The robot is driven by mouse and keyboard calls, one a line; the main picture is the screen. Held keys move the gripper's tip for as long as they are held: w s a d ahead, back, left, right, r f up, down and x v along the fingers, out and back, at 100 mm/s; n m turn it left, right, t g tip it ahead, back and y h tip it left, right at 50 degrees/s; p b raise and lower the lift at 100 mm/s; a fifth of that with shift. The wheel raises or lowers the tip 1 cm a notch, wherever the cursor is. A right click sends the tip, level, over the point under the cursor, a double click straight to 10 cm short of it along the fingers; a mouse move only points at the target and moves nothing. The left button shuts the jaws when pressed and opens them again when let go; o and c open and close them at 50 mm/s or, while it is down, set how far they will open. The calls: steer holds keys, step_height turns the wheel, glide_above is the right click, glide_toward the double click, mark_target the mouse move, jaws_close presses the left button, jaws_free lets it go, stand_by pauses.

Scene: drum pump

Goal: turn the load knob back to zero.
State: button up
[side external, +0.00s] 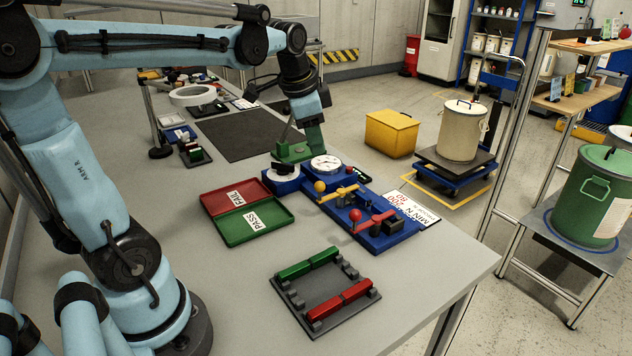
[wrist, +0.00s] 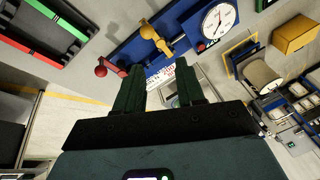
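A long blue fixture (side external: 345,207) lies on the grey bench. A dark knob (side external: 281,169) sits on the blue block at its far left end, beside a round white dial (side external: 326,165). The dial also shows at the top of the wrist view (wrist: 219,19); its reading is too small to tell. My green gripper (side external: 293,151) is at that end of the fixture, just above or behind the knob; contact cannot be told. In the wrist view its two dark green fingers (wrist: 160,68) are apart with nothing seen between them. The knob is not clear there.
A yellow lever (side external: 337,192) and a red-knobbed lever (side external: 370,222) stand along the fixture. Red and green trays (side external: 252,222) lie to its left. A grey frame with green and red bars (side external: 325,287) is in front. Bare bench lies between them.

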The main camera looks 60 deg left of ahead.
steer(key=w+a+m+g, duration=0.2)
steer(key=w+a+m, duration=0.1)
steer(key=a, duration=0.6)
steer(key=m+g+h, duration=0.1)
steer(key=m+g, duration=0.1)
steer(key=m, duration=0.1)
glide_above(283, 163)
step_height(283, 163, down, 3)
step_height(283, 163, down, 12)
steer(key=shift+r, duration=0.2)
steer(key=shift+c, duration=0.4)
jaws_close()
